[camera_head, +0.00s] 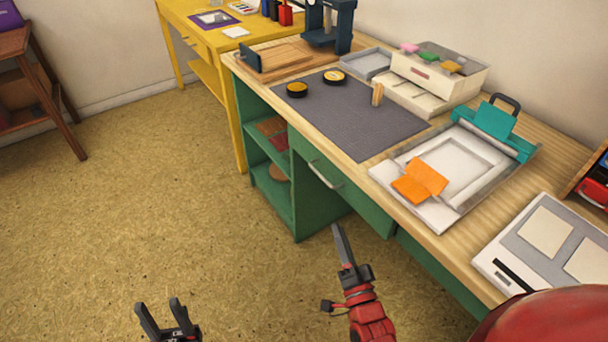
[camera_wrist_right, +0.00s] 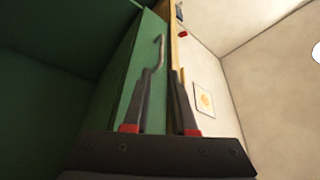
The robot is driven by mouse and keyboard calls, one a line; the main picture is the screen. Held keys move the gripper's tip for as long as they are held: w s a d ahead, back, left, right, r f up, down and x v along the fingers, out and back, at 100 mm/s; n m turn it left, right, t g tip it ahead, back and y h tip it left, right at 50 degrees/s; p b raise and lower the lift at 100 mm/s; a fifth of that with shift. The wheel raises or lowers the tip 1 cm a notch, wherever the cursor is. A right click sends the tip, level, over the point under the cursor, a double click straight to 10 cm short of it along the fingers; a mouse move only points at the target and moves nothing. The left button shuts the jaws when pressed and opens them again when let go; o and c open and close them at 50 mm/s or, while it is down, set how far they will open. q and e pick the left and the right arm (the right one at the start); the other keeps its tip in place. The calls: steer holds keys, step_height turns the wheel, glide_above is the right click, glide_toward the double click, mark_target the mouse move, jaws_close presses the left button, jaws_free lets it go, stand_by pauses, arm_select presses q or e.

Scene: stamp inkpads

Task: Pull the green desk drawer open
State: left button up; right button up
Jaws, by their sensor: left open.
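The green desk drawer (camera_head: 360,202) is under the wooden desktop and looks shut, with its front flush with the desk. Its metal bar handle (camera_head: 325,174) is on the front. My right gripper (camera_head: 340,232) is in front of and below the handle, apart from it, seen nearly edge-on. In the right wrist view, the right gripper (camera_wrist_right: 161,72) has its two fingers apart with nothing held, and the handle (camera_wrist_right: 160,48) shows beyond the left fingertip. My left gripper (camera_head: 157,306) is open and empty, low over the floor at the bottom left.
The desktop holds a grey mat (camera_head: 360,120), a white tray with an orange piece (camera_head: 420,180), and a stamp box (camera_head: 440,75). Green open shelves (camera_head: 270,150) stand left of the drawer. The floor (camera_head: 150,200) in front is clear. A yellow table (camera_head: 205,50) stands behind.

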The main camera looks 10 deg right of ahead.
mark_target(321, 176)
steer(key=b+x, duration=0.2)
steer(key=x, duration=1.5)
steer(key=shift+r, duration=0.1)
jaws_close()
stand_by(0.8)
